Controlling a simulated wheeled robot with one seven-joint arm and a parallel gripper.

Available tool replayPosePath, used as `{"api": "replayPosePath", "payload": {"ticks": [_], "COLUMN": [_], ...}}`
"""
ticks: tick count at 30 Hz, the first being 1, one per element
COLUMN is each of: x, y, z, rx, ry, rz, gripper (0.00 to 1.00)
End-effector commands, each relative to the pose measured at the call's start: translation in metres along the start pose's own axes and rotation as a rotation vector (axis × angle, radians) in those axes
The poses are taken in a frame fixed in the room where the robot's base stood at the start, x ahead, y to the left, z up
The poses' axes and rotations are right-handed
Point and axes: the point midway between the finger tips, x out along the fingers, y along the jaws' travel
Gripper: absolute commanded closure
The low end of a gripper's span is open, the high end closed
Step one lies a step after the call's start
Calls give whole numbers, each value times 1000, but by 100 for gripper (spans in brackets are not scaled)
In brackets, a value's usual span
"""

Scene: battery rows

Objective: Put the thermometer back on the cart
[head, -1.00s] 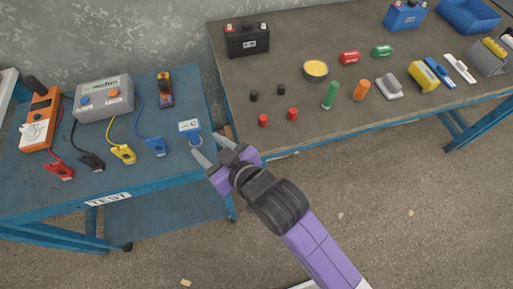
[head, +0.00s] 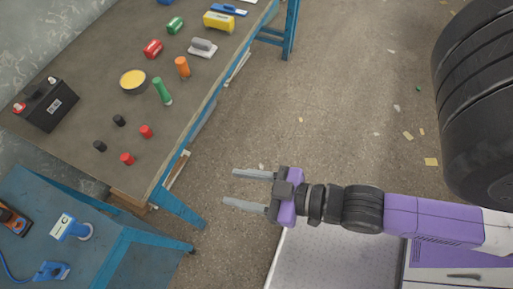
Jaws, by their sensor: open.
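A small blue device with a white display face (head: 68,226), which I take to be the thermometer, stands on the blue cart (head: 105,252) at the lower left, near the cart's corner beside the workbench. An orange-and-black handheld device (head: 14,220) lies further left on the cart, cut by the picture edge. My gripper (head: 232,188) is open and empty, with its two grey fingers spread and pointing left. It is over the floor, well to the right of the cart and touching nothing.
A workbench (head: 95,68) stands beside the cart, bearing a black battery (head: 46,103), a yellow-topped tin (head: 133,81), red and black caps and several tools. A blue clamp (head: 52,270) lies on the cart. The floor (head: 340,110) right of the bench is mostly clear.

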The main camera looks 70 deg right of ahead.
Motion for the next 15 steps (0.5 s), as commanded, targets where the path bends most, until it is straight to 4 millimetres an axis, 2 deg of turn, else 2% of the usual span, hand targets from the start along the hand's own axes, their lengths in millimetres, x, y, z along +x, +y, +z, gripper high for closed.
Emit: {"api": "replayPosePath", "payload": {"ticks": [1, 3, 6, 9, 15], "x": [-19, -39, -60, -72, -77], "y": [4, 8, 11, 12, 12], "z": [-2, -8, -16, -22, -26], "rx": [8, 16, 25, 30, 33], "ry": [-3, 4, 15, 23, 28], "rz": [22, 45, 70, 84, 91], "gripper": [52, 52, 52, 52, 52]}}
